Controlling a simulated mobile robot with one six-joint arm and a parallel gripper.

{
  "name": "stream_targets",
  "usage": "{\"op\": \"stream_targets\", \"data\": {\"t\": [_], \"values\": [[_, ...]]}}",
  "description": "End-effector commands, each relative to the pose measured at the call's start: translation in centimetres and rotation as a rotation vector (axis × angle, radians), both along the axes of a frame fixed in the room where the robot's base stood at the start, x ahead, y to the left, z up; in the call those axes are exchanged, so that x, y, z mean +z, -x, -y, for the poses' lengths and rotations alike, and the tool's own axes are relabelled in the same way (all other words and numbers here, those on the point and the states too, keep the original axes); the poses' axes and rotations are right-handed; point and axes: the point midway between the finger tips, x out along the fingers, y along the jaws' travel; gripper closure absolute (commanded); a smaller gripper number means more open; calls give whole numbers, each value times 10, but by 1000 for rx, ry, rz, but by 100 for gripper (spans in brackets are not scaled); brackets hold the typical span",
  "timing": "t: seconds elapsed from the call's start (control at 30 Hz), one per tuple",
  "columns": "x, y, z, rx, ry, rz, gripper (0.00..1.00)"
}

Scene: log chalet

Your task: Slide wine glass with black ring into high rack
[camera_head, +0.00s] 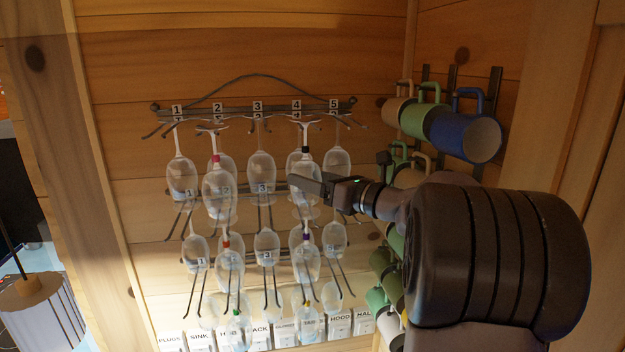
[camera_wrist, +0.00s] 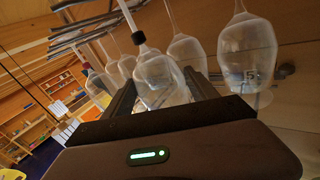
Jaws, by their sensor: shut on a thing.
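The wine glass with the black ring (camera_head: 303,163) hangs upside down, foot up, in front of slot 4 of the high rack (camera_head: 350,102). Its black ring sits on the stem just above the bowl. The glass also shows in the wrist view (camera_wrist: 155,72), with its bowl between my two fingers. My gripper (camera_head: 303,184) is shut on the bowl from the right; in the wrist view its fingers (camera_wrist: 160,90) flank the bowl. The foot is near the rack wires at slot 4; I cannot tell whether it rests on them. My gripper hides part of the lower bowl.
A red-ringed glass (camera_head: 218,185) hangs at slot 2. Plain glasses hang close by at slots 3 (camera_head: 262,170) and 5 (camera_head: 337,163). A lower rack with several glasses (camera_head: 267,243) is below. Mugs, including a blue one (camera_head: 467,135), hang at the right. Labelled switches (camera_head: 285,335) line the bottom.

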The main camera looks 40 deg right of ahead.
Motion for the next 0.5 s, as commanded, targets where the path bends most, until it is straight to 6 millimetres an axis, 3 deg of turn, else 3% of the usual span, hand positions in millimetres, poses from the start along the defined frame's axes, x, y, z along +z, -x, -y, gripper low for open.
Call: {"op": "stream_targets", "data": {"t": [0.4,0.43,0.5], "values": [[0,0,0,0,0,0,59],[0,0,0,0,0,0,31],[0,0,0,0,0,0,17]]}}
